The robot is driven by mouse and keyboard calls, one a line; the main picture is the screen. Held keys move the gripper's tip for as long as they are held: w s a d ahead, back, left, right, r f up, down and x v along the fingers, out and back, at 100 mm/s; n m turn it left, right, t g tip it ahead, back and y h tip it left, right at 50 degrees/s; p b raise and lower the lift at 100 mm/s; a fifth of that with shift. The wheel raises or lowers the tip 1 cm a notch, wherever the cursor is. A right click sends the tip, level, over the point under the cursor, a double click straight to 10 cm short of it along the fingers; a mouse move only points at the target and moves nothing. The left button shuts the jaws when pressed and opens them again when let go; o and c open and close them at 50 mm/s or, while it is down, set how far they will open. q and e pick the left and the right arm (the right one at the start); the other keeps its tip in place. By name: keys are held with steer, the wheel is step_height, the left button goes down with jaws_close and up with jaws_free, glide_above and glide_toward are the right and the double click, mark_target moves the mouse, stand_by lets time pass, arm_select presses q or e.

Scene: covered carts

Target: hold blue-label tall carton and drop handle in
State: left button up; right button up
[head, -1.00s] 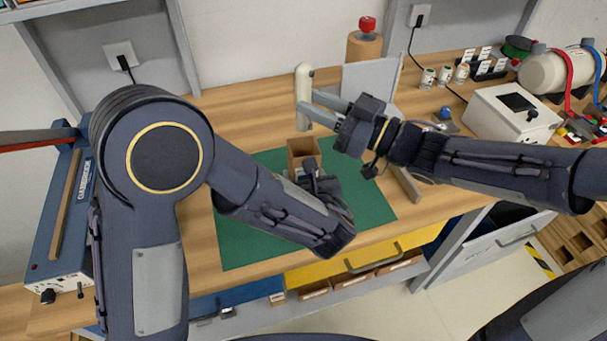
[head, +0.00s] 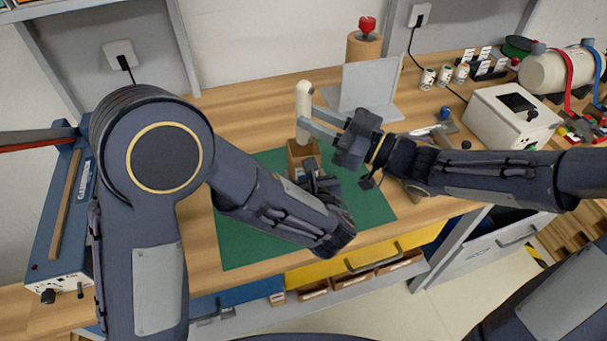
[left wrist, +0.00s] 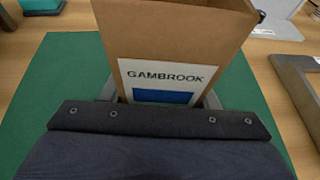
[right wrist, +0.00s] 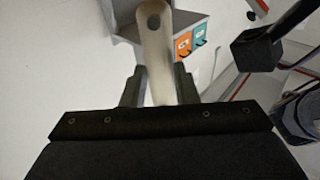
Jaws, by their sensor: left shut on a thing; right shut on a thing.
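The tall brown carton (head: 300,152) stands upright on the green mat (head: 235,240), open at the top. Its white label with a blue block (left wrist: 163,80) shows in the left wrist view. My left gripper (left wrist: 163,100) is shut on the carton's sides; in the head view its fingers are mostly hidden by the wrist. The cream handle (head: 303,103) is held upright by my right gripper (head: 306,105), which is shut on it. The handle's lower end is at the carton's opening; I cannot tell how far inside it is. The handle also shows in the right wrist view (right wrist: 154,60).
A grey angled stand (head: 370,88) is behind the right gripper, with a red-capped bottle (head: 367,25) beyond it. A white box with a screen (head: 505,115) and small jars (head: 443,75) are at the right. A blue machine (head: 62,220) is at the left.

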steer(key=shift+f, duration=1.9)
steer(key=shift+f, duration=0.1)
steer(key=o, duration=1.1)
steer(key=v, duration=1.2)
